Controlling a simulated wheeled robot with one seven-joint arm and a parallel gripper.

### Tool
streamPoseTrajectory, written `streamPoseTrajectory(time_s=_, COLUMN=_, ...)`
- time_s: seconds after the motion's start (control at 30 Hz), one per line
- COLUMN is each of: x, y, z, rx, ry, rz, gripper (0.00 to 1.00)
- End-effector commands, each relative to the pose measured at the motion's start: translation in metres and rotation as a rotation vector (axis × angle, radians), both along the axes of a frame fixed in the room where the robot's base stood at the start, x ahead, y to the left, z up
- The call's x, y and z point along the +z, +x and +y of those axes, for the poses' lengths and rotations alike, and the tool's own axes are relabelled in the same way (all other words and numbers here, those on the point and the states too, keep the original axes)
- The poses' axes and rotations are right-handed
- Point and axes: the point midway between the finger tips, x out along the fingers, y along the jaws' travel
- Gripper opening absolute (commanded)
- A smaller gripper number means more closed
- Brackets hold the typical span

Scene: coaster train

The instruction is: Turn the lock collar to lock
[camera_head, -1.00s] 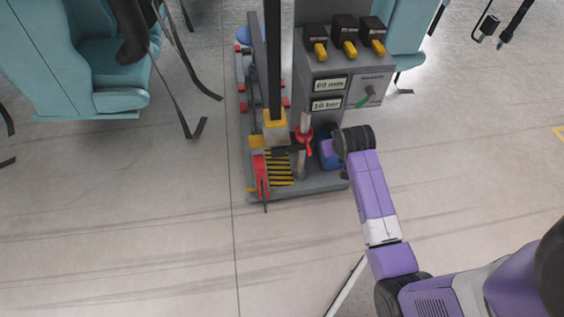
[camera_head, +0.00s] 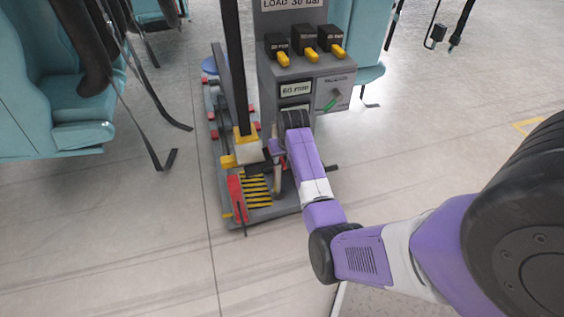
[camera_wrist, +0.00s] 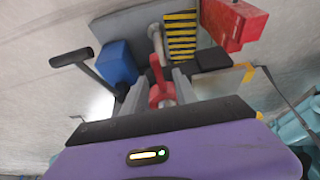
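The red lock collar (camera_wrist: 161,94), a ring with a short red handle, shows in the middle of the wrist view beside a pale upright rod. My gripper (camera_wrist: 157,88) has its two grey fingers apart, one on each side of the collar. I cannot tell whether either finger touches it.
The grey control panel (camera_head: 335,92) with several yellow-handled levers stands close behind my wrist. A blue block (camera_wrist: 117,62), a black T-handle (camera_wrist: 70,58) and a red block (camera_wrist: 233,22) surround the collar. Teal seats (camera_head: 60,85) stand at left; floor at front is clear.

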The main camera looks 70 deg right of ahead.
Motion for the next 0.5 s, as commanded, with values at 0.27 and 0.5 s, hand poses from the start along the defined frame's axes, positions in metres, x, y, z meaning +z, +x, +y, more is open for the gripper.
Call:
streamPoseTrajectory(time_s=0.27, x=-0.0100, y=0.0027, z=-0.0033, rx=0.000, ry=-0.001, rz=-0.001, gripper=0.35)
streamPoseTrajectory(time_s=0.5, x=-0.0098, y=0.0027, z=-0.0030, rx=0.000, ry=-0.001, rz=-0.001, gripper=0.17)
